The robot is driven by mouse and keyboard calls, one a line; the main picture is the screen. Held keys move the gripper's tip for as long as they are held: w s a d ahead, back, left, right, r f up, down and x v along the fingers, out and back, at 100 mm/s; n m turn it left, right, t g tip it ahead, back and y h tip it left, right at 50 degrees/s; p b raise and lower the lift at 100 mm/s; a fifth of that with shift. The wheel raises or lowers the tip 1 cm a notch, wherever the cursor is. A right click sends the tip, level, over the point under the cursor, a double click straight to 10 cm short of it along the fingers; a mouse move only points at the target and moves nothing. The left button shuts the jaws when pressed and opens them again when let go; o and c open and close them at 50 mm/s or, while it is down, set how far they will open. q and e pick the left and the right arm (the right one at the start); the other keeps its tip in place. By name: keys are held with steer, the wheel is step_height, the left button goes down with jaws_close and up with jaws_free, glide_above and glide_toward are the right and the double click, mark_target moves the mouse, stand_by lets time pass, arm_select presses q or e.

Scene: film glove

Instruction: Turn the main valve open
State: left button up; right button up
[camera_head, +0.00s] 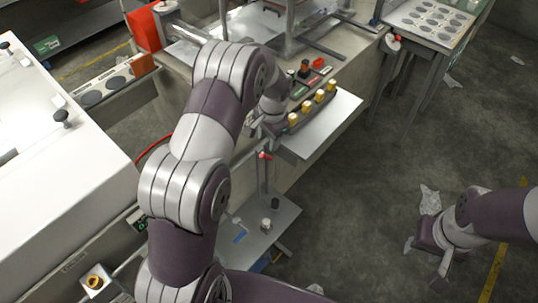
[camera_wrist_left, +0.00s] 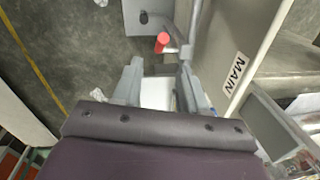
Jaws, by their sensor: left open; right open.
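The main valve's lever has a red tip (camera_head: 265,156) that shows just below my left gripper, at the side of the machine bench. In the left wrist view the red tip (camera_wrist_left: 162,42) lies ahead of the fingertips, roughly centred between them and apart from them. A white label reading MAIN (camera_wrist_left: 235,73) is on the grey surface to its right. My left gripper (camera_head: 262,134) is partly hidden by its own wrist in the head view; its open, empty fingers show in the left wrist view (camera_wrist_left: 160,78). My right gripper (camera_head: 430,257) is open and empty, low over the floor at the right.
A panel with several yellow knobs (camera_head: 307,110) stands just right of my left gripper, above a pale shelf (camera_head: 330,128). A white-topped machine (camera_head: 60,165) fills the left. A tray table (camera_head: 432,22) stands at the back right. The floor between is mostly open.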

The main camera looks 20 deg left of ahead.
mark_target(266, 157)
arm_select(q)
steer(key=f+p, duration=0.1)
steer(key=f, duration=0.5)
steer(key=a+f+p, duration=0.1)
steer(key=f, duration=0.2)
steer(key=shift+w+a+f+p, duration=0.1)
steer(key=shift+w+f+p, duration=0.1)
steer(key=shift+f+p, duration=0.2)
steer(key=shift+f, duration=0.1)
jaws_close()
